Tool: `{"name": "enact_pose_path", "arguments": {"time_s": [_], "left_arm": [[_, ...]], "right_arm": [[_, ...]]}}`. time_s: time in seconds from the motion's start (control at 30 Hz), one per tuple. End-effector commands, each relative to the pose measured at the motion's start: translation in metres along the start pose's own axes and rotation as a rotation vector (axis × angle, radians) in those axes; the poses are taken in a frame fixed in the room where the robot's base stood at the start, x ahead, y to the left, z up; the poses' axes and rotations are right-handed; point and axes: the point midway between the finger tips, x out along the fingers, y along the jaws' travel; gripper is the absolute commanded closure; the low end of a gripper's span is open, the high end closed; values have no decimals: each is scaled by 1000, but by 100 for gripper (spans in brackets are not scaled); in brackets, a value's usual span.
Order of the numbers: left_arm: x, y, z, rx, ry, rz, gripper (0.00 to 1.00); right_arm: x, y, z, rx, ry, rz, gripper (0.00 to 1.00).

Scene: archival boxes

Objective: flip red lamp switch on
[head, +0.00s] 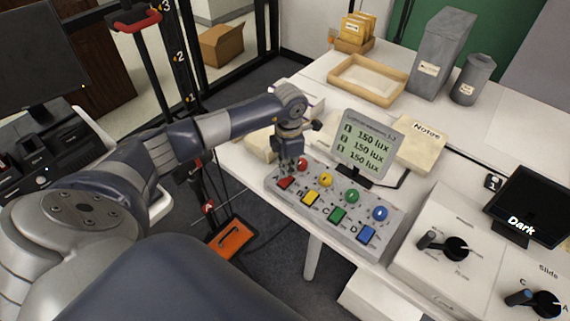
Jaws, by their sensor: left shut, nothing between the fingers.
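The grey control panel (335,218) lies on the white table. It has red, yellow, green and blue round parts in a back row and matching square switches in front. The red switch (286,183) is at its left end, with the red round lamp (302,164) just behind it. My left gripper (288,168) is shut and empty, pointing down over the panel's left end, right at the red switch. I cannot tell whether its fingertips touch the switch. The switch's tilt is too small to read. My right gripper is not in view.
A small display (365,145) reading 150 lux on three lines stands behind the panel. A notes box (420,144) is to its right. White dial units (450,235) and a dark screen reading "Dark" (527,207) stand further right. A wooden tray (367,80) is at the back.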

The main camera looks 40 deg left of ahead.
Motion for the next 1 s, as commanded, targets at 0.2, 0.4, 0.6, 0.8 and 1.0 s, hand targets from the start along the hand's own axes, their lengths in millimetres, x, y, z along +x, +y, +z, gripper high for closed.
{"name": "enact_pose_path", "arguments": {"time_s": [0.2,0.4,0.6,0.8,1.0], "left_arm": [[4,0,0,0,0,0,100],[7,0,0,-1,0,0,100],[10,0,0,-1,0,0,100],[13,0,0,-1,0,0,100],[16,0,0,0,0,0,100]], "right_arm": [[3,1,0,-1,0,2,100],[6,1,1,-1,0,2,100],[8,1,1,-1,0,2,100],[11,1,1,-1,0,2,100],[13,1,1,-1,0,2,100]]}}
